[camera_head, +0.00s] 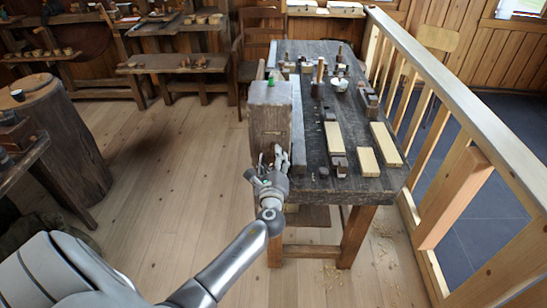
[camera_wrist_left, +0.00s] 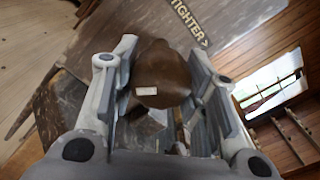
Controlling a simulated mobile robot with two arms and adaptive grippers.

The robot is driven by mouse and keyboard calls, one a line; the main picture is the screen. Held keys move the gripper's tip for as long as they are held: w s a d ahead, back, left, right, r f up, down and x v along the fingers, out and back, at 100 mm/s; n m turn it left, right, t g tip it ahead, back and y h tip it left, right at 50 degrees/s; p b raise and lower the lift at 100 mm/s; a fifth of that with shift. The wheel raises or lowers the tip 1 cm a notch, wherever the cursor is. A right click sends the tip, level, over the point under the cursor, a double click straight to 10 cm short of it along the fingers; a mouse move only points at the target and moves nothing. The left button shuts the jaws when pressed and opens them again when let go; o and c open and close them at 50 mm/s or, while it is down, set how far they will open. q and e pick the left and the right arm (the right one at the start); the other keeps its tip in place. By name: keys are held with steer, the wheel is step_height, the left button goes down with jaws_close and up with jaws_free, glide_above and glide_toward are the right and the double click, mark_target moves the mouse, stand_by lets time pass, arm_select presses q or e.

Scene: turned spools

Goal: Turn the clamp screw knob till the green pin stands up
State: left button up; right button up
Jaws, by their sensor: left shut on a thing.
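My left gripper (camera_head: 277,158) is at the near face of the wooden clamp block (camera_head: 269,115), at the bench's left corner. In the left wrist view the brown, rounded clamp screw knob (camera_wrist_left: 162,72) sits between the two fingers (camera_wrist_left: 160,88), and the gripper is shut on it. The knob bears a small white mark (camera_wrist_left: 147,91). A small green piece (camera_head: 271,83), likely the green pin, shows on top of the block; its exact tilt is too small to tell. My right gripper is not in view.
Dark lettering ending in "IGHTER" with an arrow (camera_wrist_left: 190,22) is on the surface behind the knob. The workbench (camera_head: 345,195) holds pale wood boards (camera_head: 384,143) and several tools. A wooden railing (camera_head: 465,110) runs along its right. The floor (camera_head: 165,170) at left is clear.

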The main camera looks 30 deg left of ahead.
arm_select(q)
steer(key=shift+s+d+f+m, duration=0.2)
steer(key=shift+f+m, duration=0.1)
steer(key=shift+f, duration=0.2)
steer(key=o, duration=1)
steer(key=shift+r, duration=0.25)
steer(key=shift+o, duration=0.2)
steer(key=shift+r, duration=0.15)
steer(key=shift+a, duration=0.1)
steer(key=v, duration=1.2)
